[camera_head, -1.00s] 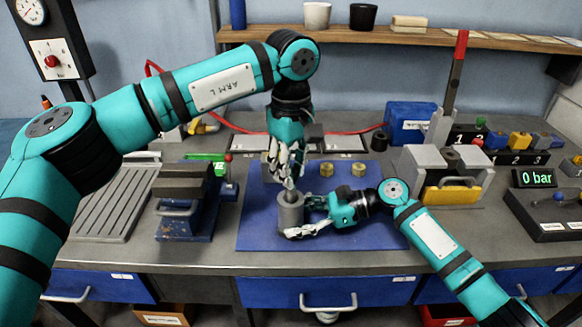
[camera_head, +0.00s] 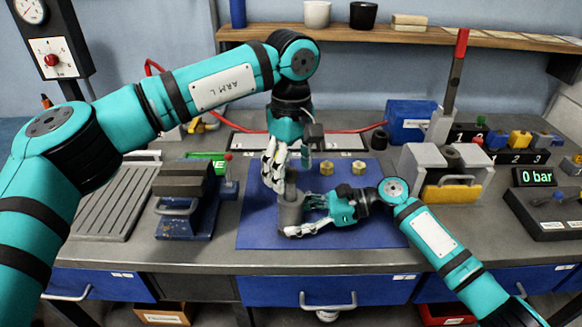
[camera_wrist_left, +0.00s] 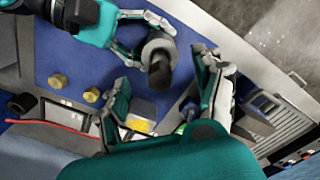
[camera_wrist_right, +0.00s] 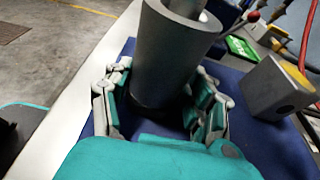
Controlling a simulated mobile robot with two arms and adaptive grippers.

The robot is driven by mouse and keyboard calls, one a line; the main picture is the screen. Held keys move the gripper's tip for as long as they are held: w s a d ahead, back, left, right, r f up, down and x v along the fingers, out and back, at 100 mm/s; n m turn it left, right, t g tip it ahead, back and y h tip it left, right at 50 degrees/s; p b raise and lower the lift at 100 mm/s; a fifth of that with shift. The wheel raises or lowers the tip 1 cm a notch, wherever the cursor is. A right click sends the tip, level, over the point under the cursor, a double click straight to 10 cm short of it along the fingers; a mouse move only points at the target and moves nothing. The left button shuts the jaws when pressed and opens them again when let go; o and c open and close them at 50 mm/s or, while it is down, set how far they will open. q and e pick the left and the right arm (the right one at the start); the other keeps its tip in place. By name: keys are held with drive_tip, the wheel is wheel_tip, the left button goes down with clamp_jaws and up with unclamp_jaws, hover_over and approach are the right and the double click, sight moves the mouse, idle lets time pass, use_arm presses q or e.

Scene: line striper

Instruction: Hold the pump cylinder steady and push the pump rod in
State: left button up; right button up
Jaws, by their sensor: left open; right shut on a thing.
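The grey pump cylinder (camera_head: 290,216) stands upright on the blue mat (camera_head: 350,222). My right gripper (camera_head: 308,217) is shut around it from the right; the right wrist view shows a finger on each side of the cylinder (camera_wrist_right: 165,65). The darker pump rod (camera_head: 291,186) sticks up out of the cylinder's top; it also shows in the left wrist view (camera_wrist_left: 160,72). My left gripper (camera_head: 281,184) is open, pointing down beside the rod's upper end. In the left wrist view its fingers are spread, with the rod beyond the gap.
Two brass nuts (camera_head: 343,168) sit at the mat's back. The display (camera_head: 535,177) reads 0 bar. The mat's right front is clear.

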use_arm(q)
drive_tip(key=shift+r, duration=3.5)
use_arm(e)
drive_tip(key=shift+s+f, duration=0.1)
drive_tip(key=shift+f, duration=0.05)
drive_tip(key=o, duration=0.9)
